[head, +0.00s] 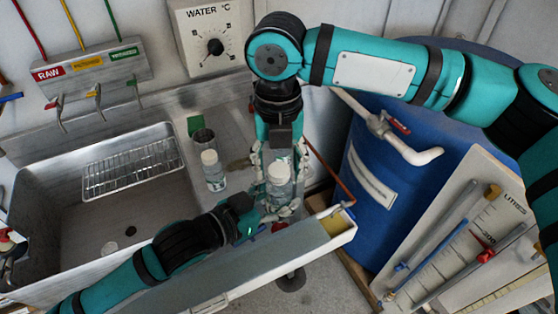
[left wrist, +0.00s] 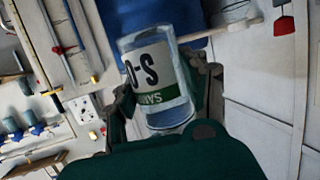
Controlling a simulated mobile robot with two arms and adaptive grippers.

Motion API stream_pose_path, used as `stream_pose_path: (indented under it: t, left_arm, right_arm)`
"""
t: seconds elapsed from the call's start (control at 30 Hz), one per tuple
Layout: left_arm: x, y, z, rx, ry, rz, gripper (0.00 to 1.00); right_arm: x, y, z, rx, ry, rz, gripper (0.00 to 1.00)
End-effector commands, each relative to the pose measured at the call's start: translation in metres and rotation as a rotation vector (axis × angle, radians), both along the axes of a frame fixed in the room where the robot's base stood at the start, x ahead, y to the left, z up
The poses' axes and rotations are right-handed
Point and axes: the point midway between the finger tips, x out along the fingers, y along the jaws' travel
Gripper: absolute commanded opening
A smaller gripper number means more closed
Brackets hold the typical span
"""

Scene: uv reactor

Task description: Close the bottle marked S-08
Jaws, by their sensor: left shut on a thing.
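A clear bottle with a white top (head: 280,172) stands roughly upright above the trough's edge. In the left wrist view its label (left wrist: 155,78) shows "S-0" and a green band; the rest of the marking is turned away. My left gripper (head: 268,212) is shut on this bottle's lower part. My right gripper (head: 280,158) points down from above, its fingers spread on either side of the bottle's top with gaps visible. Whether the white top is a seated cap cannot be told.
A sink (head: 60,200) with a wire rack (head: 133,167) lies further left. A blue barrel (head: 400,175) and a measuring board (head: 470,230) are at the right.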

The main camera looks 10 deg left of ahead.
Motion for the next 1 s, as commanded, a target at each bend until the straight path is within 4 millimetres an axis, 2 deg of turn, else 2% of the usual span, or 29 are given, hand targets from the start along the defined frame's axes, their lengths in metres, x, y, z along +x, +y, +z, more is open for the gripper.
stream_pose_path:
  t: [0.07, 0.33, 0.37, 0.53, 0.67, 1.0]
  left_arm:
    - [0.0001, -0.0001, 0.0007, -0.001, -0.002, 0.000, 0.00]
    - [0.0002, 0.0001, 0.0007, -0.001, -0.002, 0.000, 0.00]
    - [0.0002, 0.0001, 0.0007, -0.001, -0.002, 0.000, 0.00]
    - [0.0003, 0.0003, 0.0006, 0.000, -0.001, 0.001, 0.00]
    - [0.0004, 0.0003, 0.0005, 0.000, -0.001, 0.001, 0.00]
    - [0.0006, 0.0007, 0.0003, 0.000, 0.000, 0.002, 0.00]
  right_arm:
    - [0.0000, 0.0000, 0.0002, 0.000, 0.000, 0.000, 0.38]
    - [0.0003, -0.0004, 0.0003, -0.001, 0.000, -0.001, 0.03]
    - [0.0004, -0.0005, 0.0003, -0.001, 0.000, -0.001, 0.00]
    - [0.0003, -0.0006, 0.0001, -0.002, -0.001, -0.063, 0.00]
    - [0.0003, -0.0008, -0.0005, -0.003, -0.001, -0.279, 0.00]
    - [0.0003, -0.0015, -0.0011, -0.008, -0.010, -1.038, 0.00]
